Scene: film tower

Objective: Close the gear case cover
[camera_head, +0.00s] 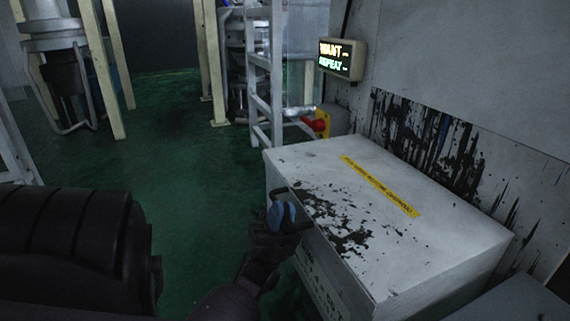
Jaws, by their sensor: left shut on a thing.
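The gear case (330,278) is a white box against the wall at the lower right. Its cover (400,170) lies flat or nearly flat over it, with black stains and a yellow label strip. Whether a thin gap remains under the cover is too dark to tell. My left gripper (287,217), dark with a blue part, is at the cover's left edge, shut on that edge or a handle there; the fingers hide the exact grip. My right gripper is not in view.
A lit sign (341,59) hangs on the stained wall behind the case. A red knob (316,125) on a yellow-edged box stands past its far end. A white ladder-like frame (262,85) stands beyond. The green floor (185,150) to the left is clear.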

